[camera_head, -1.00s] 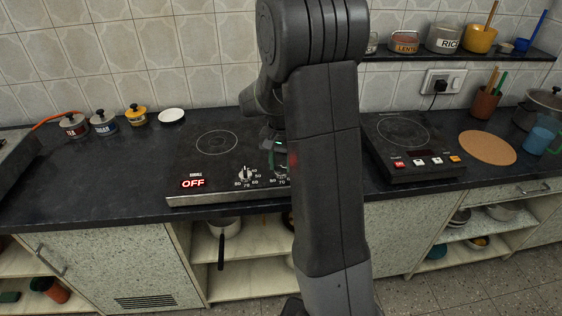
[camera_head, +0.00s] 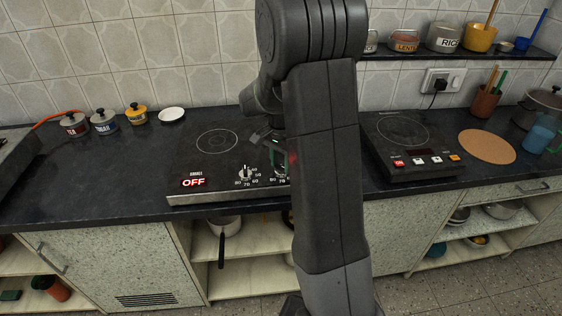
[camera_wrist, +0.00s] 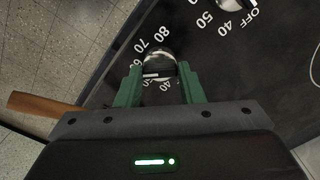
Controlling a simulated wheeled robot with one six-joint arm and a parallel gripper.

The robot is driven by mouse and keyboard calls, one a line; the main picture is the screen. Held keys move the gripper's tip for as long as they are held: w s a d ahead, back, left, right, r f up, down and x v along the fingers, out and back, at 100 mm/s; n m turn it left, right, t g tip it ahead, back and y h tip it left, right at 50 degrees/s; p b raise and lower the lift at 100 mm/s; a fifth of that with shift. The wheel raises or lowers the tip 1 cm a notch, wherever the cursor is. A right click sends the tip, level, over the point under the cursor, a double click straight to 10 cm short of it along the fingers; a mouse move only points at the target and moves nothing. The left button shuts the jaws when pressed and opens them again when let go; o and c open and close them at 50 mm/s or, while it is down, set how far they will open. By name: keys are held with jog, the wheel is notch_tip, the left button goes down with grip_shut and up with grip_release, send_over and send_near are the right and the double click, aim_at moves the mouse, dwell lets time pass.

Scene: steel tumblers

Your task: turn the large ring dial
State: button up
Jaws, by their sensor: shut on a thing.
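The dial between my fingers shows in the wrist view as a round metal knob (camera_wrist: 158,62) with white numbers around it on the black hob. My gripper (camera_wrist: 160,72) has its two green fingers on either side of this knob and is shut on it. In the head view my gripper (camera_head: 277,158) is at the hob's front right, partly hidden behind my arm, and the held dial is mostly hidden. A second knob (camera_head: 246,174) stands to its left on the hob; it also shows at the top of the wrist view (camera_wrist: 236,5), with an OFF mark.
The steel-edged hob (camera_head: 190,150) has a red display (camera_head: 193,183) reading OFF. A second cooktop (camera_head: 390,165) stands to the right of my arm. Lidded pots (camera_head: 104,123) and a white dish (camera_head: 172,114) stand at the back left. The counter's left part is clear.

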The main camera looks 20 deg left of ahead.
aim_at(281, 166)
jog(key=o, duration=1)
notch_tip(281, 166, up, 14)
jog(key=shift+f, duration=0.1)
notch_tip(281, 166, down, 14)
dwell(0.7)
dwell(0.3)
